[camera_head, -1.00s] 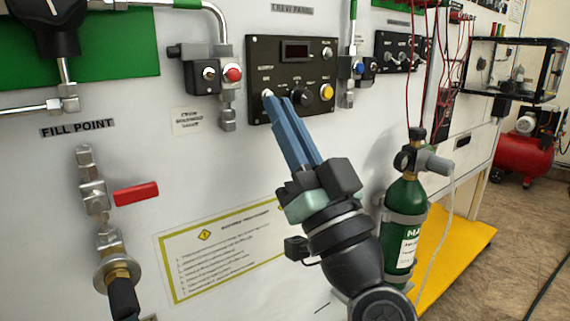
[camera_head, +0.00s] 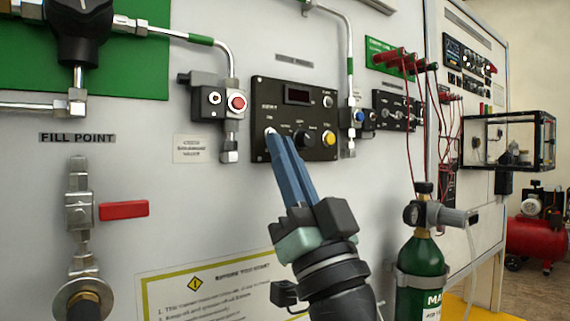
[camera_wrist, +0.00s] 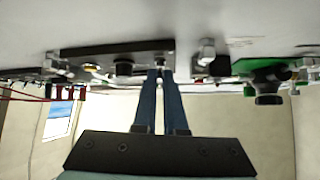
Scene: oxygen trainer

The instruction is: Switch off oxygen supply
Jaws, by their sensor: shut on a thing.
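A black control panel (camera_head: 328,138) is mounted on the white wall, with a dark display, a black knob, a yellow button and a small pale switch (camera_head: 268,130) at its lower left. My gripper (camera_head: 273,135) reaches up to this switch with its blue fingers close together, shut on it. The fingertips hide most of the switch. In the wrist view the panel (camera_wrist: 100,52) shows edge-on, and my gripper (camera_wrist: 160,72) meets its face near one end. The position of the switch cannot be made out.
A valve block with a red button (camera_head: 237,102) and pipes stand left of the panel. A red-handled valve (camera_head: 123,210) is at the fill point, far left. A green cylinder (camera_head: 420,262) stands at right, close to my arm. Red cables hang behind it.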

